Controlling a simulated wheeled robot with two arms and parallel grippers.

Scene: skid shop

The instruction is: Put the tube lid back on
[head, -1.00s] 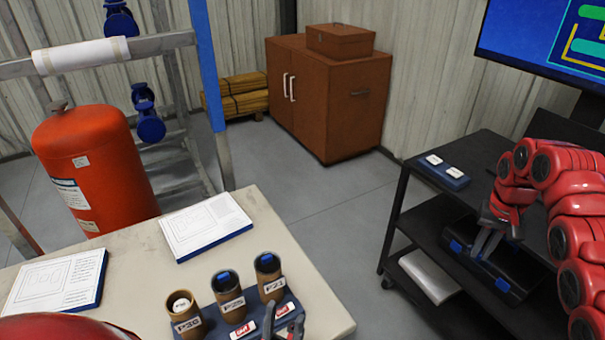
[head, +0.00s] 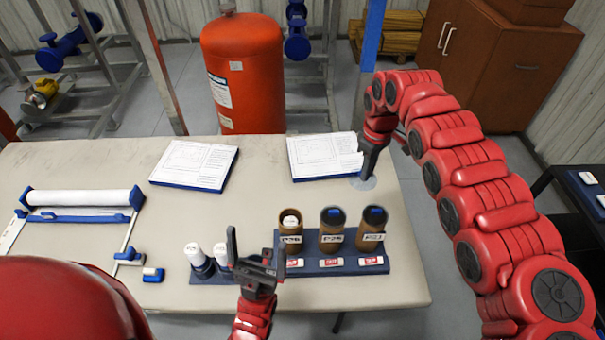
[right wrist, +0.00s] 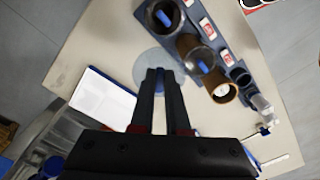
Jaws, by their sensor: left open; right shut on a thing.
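A rack (head: 335,263) at the table's front edge holds three brown tubes. The left tube (head: 291,240) has a white thing in its mouth; it also shows in the right wrist view (right wrist: 218,93). The middle tube (head: 332,241) and right tube (head: 370,241) have dark tops with blue inside. My right gripper (head: 369,174) is shut on a pale see-through disc (head: 361,184), apparently the lid, behind the tubes. In the right wrist view the disc (right wrist: 146,68) lies at the fingertips, apart from the tubes. My left gripper (head: 257,250) is open, left of the left tube.
Two blue-edged sheets (head: 195,165) (head: 318,158) lie at the table's back. A paper roll holder (head: 82,198) is at left. The table (head: 265,200) is bare between sheets and rack.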

